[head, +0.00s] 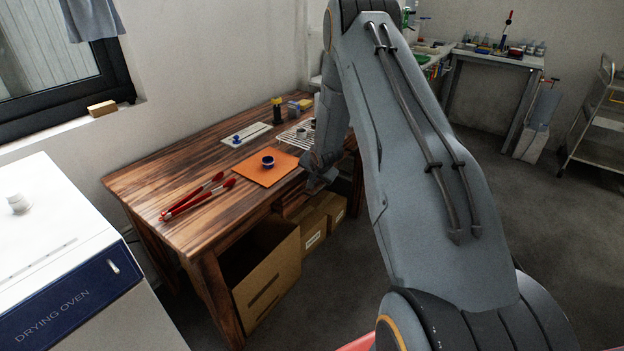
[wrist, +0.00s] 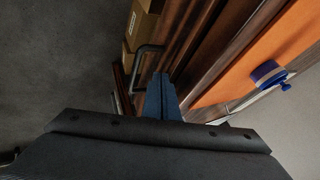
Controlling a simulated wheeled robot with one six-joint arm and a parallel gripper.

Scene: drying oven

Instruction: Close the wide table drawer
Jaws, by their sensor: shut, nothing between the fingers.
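The wooden table (head: 190,165) stands against the wall. Part of its drawer (head: 291,206) shows below the front edge, just left of my gripper (head: 322,187), and looks pulled out somewhat; how far is hard to tell. In the wrist view the drawer's wood (wrist: 185,48) runs beside the table edge, with a grey metal bar handle (wrist: 146,48). My gripper (wrist: 160,80) is shut and empty, its fingertips close to the drawer front and handle. I cannot tell whether they touch. My arm hides the drawer's right part in the head view.
Cardboard boxes (head: 268,268) stand under the table. The drying oven (head: 70,270) is at left. Floor in front is clear.

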